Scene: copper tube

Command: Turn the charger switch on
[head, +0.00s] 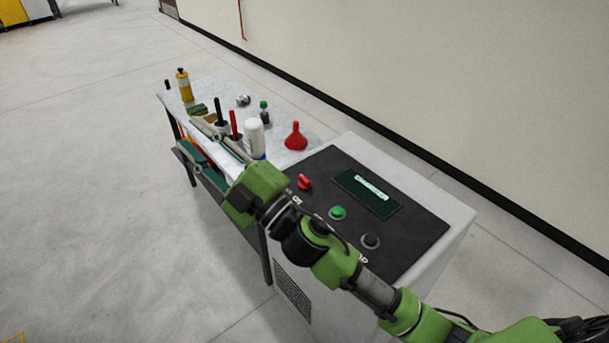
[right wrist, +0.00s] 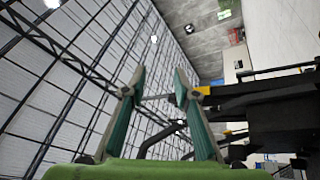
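The charger is a white cabinet (head: 452,222) with a black sloping top panel (head: 415,243) in the head view. A red rotary switch (head: 304,183) sits at the panel's far left corner; its exact setting is too small to tell. My right gripper (head: 187,134) is open and empty, left of the switch, in front of the side table and apart from the switch. Its two teal-lined fingers also show spread apart, with nothing between them, in the right wrist view (right wrist: 159,78). My right forearm hides the panel's near edge. My left gripper is not in view.
On the panel are a green button (head: 338,212), a black button (head: 371,241) and a display (head: 368,192). A side table (head: 285,115) beyond holds a red funnel (head: 295,137), a white bottle (head: 254,138) and a yellow bottle (head: 184,86). A wall stands behind; the left floor is clear.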

